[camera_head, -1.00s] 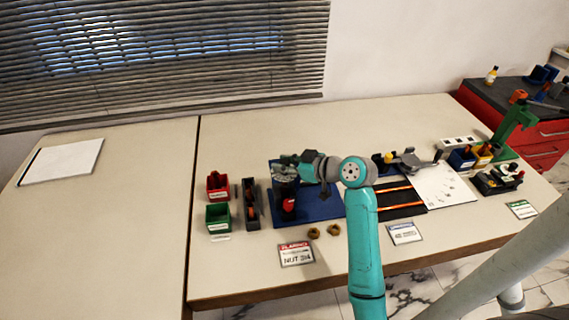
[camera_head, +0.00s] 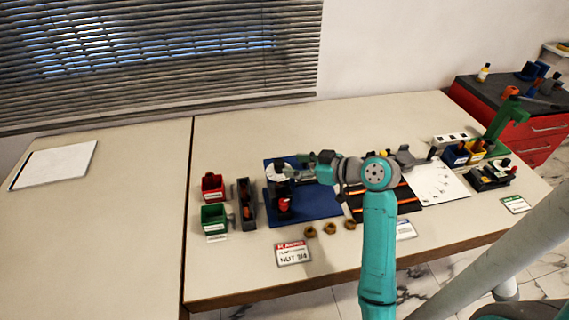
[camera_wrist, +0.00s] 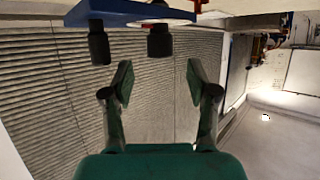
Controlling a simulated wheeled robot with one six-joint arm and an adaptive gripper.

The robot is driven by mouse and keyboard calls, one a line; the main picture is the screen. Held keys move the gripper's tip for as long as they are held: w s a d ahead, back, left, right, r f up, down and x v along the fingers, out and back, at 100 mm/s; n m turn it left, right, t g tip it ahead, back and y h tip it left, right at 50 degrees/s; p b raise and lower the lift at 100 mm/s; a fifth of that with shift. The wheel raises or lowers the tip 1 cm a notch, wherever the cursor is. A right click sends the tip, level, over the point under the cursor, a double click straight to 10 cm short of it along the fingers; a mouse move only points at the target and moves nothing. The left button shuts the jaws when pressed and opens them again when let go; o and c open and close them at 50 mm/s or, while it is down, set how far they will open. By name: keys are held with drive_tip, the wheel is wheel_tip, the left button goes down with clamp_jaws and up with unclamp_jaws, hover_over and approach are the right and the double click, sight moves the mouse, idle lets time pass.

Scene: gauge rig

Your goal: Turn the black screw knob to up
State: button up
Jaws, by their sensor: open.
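In the wrist view, a blue body (camera_wrist: 130,12) crosses the top edge, and two dark cylindrical knobs hang from it, a left one (camera_wrist: 98,42) and a right one (camera_wrist: 160,40). I cannot tell which is the black screw knob. My gripper (camera_wrist: 158,72) is open and empty, with its fingers apart; the right knob lies just beyond the gap, the left knob outside the left finger. In the head view, the rig with a pale round part (camera_head: 274,173) and a red part (camera_head: 284,204) stands on a blue mat (camera_head: 318,205). My gripper (camera_head: 293,169) is beside its top, on the right.
Red (camera_head: 212,186) and green (camera_head: 214,217) bins and a dark grey holder (camera_head: 246,205) stand left of the mat. The left of the table is mostly clear.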

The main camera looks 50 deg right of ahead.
drive_tip(key=v, duration=0.5)
drive_tip(key=shift+s+r, duration=0.1)
drive_tip(key=shift+s, duration=0.1)
idle(0.4)
